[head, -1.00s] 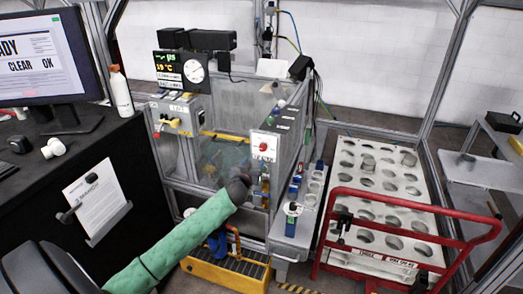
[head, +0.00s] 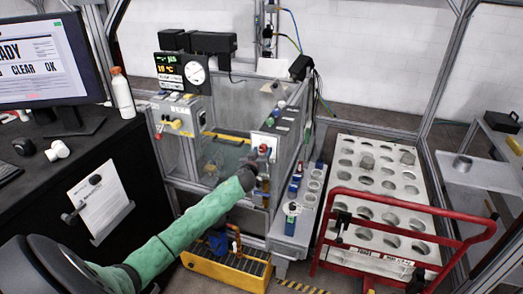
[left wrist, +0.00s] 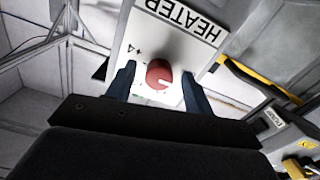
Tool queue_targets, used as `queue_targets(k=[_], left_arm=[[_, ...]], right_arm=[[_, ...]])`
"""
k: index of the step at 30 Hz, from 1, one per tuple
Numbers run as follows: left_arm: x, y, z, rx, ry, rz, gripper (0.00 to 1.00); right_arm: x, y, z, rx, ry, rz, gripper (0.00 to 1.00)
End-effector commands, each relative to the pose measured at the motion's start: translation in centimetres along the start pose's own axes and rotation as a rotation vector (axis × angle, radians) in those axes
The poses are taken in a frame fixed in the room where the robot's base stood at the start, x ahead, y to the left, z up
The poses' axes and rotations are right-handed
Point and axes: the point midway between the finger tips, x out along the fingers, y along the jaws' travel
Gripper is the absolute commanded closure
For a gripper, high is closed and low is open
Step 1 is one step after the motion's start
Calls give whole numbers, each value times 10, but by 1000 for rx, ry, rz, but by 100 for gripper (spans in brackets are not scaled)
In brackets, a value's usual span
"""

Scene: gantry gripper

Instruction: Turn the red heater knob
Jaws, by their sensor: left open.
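The red heater knob (head: 264,149) sits on a white panel (left wrist: 188,22) labelled HEATER, on the front of the clear-walled machine. In the left wrist view the round red knob (left wrist: 158,73) shows a white pointer mark. My left gripper (left wrist: 158,71) is open, with one dark finger on each side of the knob and a visible gap to each. In the head view my left gripper (head: 256,165) is just below and in front of the knob, partly covering the panel. I cannot tell how deep the fingers reach. My right gripper is not in view.
A red-framed cart (head: 400,204) with a holed white tray stands farther right. A monitor (head: 40,58) is on the black desk at left.

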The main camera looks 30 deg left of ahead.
Motion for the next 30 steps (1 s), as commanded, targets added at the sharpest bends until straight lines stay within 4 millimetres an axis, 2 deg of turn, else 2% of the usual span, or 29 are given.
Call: queue_targets(k=[11, 15, 18, 30], left_arm=[[4, 0, 0, 0, 0, 0, 50], [4, 0, 0, 0, 0, 0, 77], [4, 0, 0, 0, 0, 0, 92], [4, -1, 1, 77, 1, 0, 92]], right_arm=[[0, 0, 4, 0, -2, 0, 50], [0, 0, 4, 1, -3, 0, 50], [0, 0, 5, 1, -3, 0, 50], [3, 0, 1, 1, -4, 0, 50]])
